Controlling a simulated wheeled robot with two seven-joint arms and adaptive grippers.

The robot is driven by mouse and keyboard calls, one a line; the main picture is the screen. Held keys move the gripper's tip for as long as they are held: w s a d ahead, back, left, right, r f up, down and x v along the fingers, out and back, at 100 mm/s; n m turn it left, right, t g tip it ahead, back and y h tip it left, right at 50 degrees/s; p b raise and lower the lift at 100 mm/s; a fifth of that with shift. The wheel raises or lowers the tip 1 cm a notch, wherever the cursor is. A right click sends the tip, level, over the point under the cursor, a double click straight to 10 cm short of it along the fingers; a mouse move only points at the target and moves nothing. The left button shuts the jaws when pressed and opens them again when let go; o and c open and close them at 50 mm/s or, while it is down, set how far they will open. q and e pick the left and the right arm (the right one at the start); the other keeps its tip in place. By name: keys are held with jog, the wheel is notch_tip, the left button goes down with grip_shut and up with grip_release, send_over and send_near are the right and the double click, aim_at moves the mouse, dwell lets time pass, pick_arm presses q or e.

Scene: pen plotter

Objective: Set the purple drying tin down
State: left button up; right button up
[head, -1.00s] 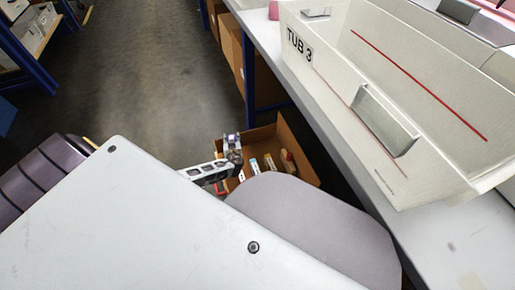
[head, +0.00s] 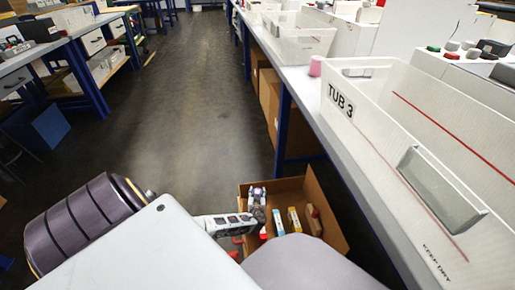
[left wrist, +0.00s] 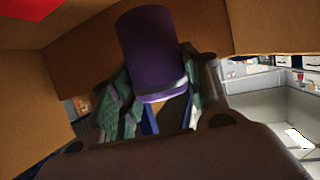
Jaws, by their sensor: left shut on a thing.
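The purple drying tin (left wrist: 152,45) shows large in the left wrist view, a purple cylinder with a pale band near one end. My left gripper (left wrist: 160,95) is shut on it at the banded end. In the head view my left gripper (head: 257,203) is at the left side of an open cardboard box on the floor, and only a small purple bit of the tin (head: 257,190) shows. Cardboard surrounds the tin in the wrist view; I cannot tell whether the tin touches the box. My right gripper is not in view.
The cardboard box (head: 329,213) holds several small items, including a yellow one (head: 294,219) and a blue-and-white one (head: 279,228). The floor aisle (head: 190,110) is clear.

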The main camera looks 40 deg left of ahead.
pick_arm(q)
jog(key=shift+f+b, duration=1.1)
jog(key=shift+f, duration=0.75)
jog(key=shift+f, duration=0.55)
jog(key=o, duration=1.1)
